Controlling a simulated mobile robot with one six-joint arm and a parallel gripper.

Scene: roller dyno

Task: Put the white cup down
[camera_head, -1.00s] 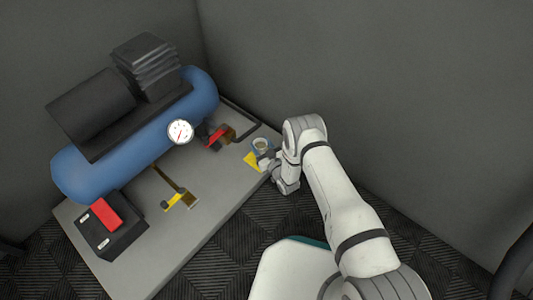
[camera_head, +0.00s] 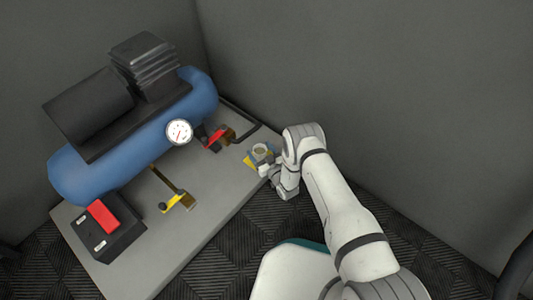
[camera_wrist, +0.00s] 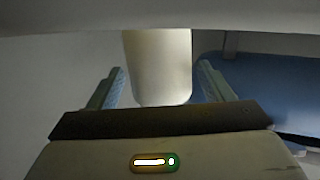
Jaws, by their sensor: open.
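The white cup (camera_head: 260,149) is at the right end of the grey platform, over or beside a yellow patch (camera_head: 249,161), and looks upright. In the wrist view the cup (camera_wrist: 158,65) stands between my two fingers, with a gap visible on each side. My gripper (camera_wrist: 161,82) is open around it. In the head view my gripper (camera_head: 262,158) reaches in from the right at the cup. The cup's base is hidden, so I cannot tell from the picture whether it touches the surface.
A blue compressor tank (camera_head: 125,140) with a gauge (camera_head: 179,132) lies on the grey platform (camera_head: 215,190). A black box with a red top (camera_head: 103,216), a yellow-handled valve (camera_head: 178,202) and a red-handled valve (camera_head: 217,139) are near it. Walls rise behind and right.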

